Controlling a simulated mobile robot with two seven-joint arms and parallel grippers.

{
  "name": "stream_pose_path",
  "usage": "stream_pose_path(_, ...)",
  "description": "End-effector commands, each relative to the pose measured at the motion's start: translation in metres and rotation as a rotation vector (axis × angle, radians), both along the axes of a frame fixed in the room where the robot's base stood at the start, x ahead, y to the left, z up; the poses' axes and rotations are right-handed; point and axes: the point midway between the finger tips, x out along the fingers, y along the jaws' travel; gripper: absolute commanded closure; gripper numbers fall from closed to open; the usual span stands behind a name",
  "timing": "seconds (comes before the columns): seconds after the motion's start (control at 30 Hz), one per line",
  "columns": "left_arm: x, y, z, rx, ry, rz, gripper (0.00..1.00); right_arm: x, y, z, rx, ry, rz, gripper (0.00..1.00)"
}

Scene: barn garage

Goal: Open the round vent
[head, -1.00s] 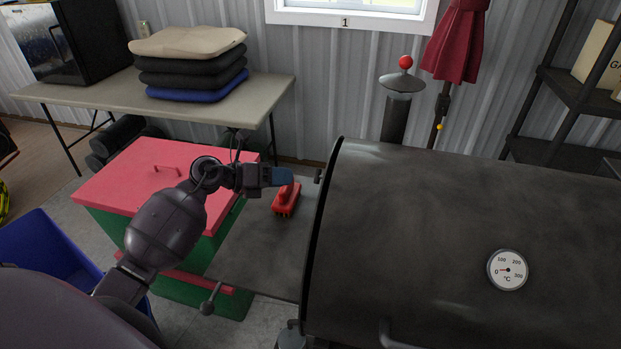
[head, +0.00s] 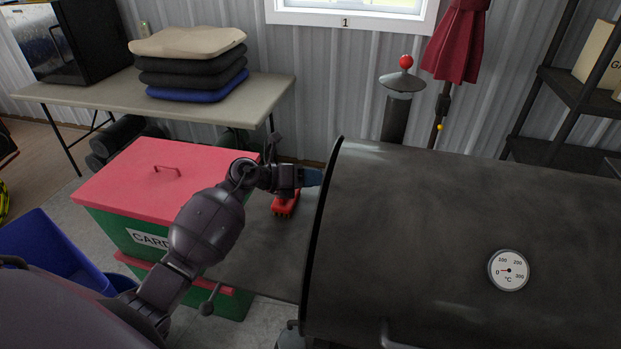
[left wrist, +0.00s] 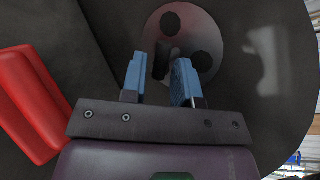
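The round vent (left wrist: 192,37) is a pale grey disc with dark round holes on the dark end wall of the barrel grill (head: 470,200). It shows in the left wrist view; in the head view the grill's edge hides it. A small dark tab (left wrist: 164,58) stands out near the disc's middle. My left gripper (head: 313,177) reaches to the grill's left end. In the left wrist view its blue fingers (left wrist: 160,64) are apart, one on each side of the tab; I cannot tell whether they touch it. My right gripper is not in view.
A red brush (head: 286,203) lies on the grill's side shelf (head: 262,250), just below my left gripper. A green box with a red lid (head: 125,190) and a blue bin (head: 45,250) stand left. A chimney (head: 396,115) rises behind the grill.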

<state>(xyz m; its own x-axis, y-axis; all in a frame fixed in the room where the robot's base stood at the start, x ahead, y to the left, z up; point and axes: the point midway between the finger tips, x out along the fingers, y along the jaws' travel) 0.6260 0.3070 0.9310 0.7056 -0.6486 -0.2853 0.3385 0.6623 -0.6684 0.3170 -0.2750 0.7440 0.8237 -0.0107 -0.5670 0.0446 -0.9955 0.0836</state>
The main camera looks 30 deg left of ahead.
Motion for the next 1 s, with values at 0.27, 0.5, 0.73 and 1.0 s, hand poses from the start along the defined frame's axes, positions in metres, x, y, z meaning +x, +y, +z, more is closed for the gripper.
stream_pose_path(0.27, 0.0, 0.001, 0.0, 0.001, 0.0, 0.001, 1.0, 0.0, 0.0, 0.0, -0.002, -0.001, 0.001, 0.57)
stream_pose_path(0.5, 0.001, 0.0, 0.006, -0.009, 0.04, -0.001, 1.0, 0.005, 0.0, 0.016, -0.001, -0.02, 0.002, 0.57)
stream_pose_path(0.73, 0.0, 0.001, 0.005, -0.03, 0.118, 0.0, 1.0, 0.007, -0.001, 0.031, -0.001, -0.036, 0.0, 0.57)
stream_pose_path(1.0, 0.0, 0.001, 0.001, -0.033, 0.126, 0.002, 1.0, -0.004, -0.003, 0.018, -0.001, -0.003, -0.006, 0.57)
